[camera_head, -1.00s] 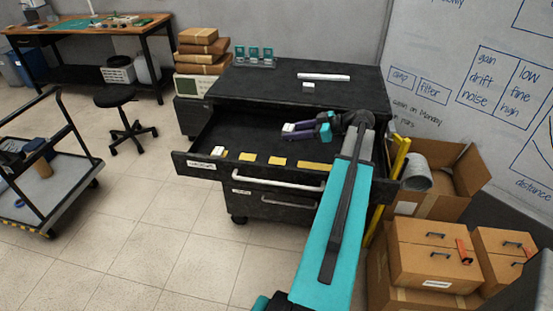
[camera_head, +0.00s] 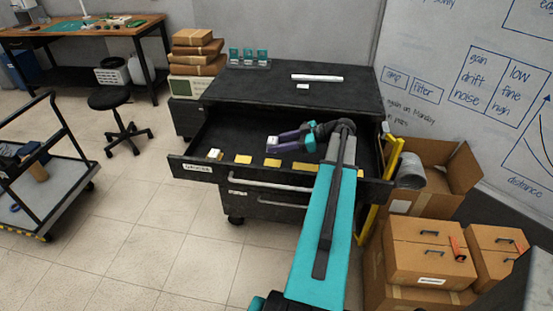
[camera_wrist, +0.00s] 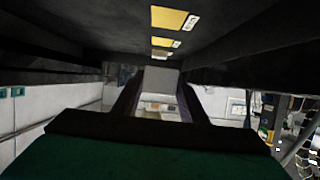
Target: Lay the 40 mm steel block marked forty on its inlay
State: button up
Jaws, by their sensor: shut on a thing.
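My gripper (camera_head: 273,145) is shut on a pale steel block (camera_head: 272,140) and holds it inside the open drawer, just behind the row of yellow inlays. In the wrist view the block (camera_wrist: 160,80) shows between the two fingers; I cannot read a mark on it. Bare yellow inlays lie along the drawer's front: one at left (camera_head: 243,159), a middle one (camera_head: 272,162) nearest the block, and one at right (camera_head: 305,166). Another pale block (camera_head: 214,154) sits at the row's left end. I cannot read the inlay labels.
The open drawer's front wall (camera_head: 200,168) runs close in front of the inlays. On the cabinet top (camera_head: 260,90) lie a long white bar (camera_head: 317,77) and a small white block (camera_head: 302,86). Cardboard boxes (camera_head: 430,250) stand at right. The drawer floor behind the gripper is clear.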

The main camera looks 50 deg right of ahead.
aim_at(278, 164)
jog(key=shift+f+p, duration=0.55)
jog(key=shift+f, duration=1.25)
jog(key=shift+f+p, duration=0.75)
jog(key=shift+f, duration=1.15)
jog(key=shift+f+b, duration=0.15)
jog(key=shift+b, duration=0.15)
jog(key=o, duration=1.2)
jog(key=shift+c, duration=0.2)
jog(key=shift+r+p, duration=0.25)
jog(key=shift+p, duration=0.15)
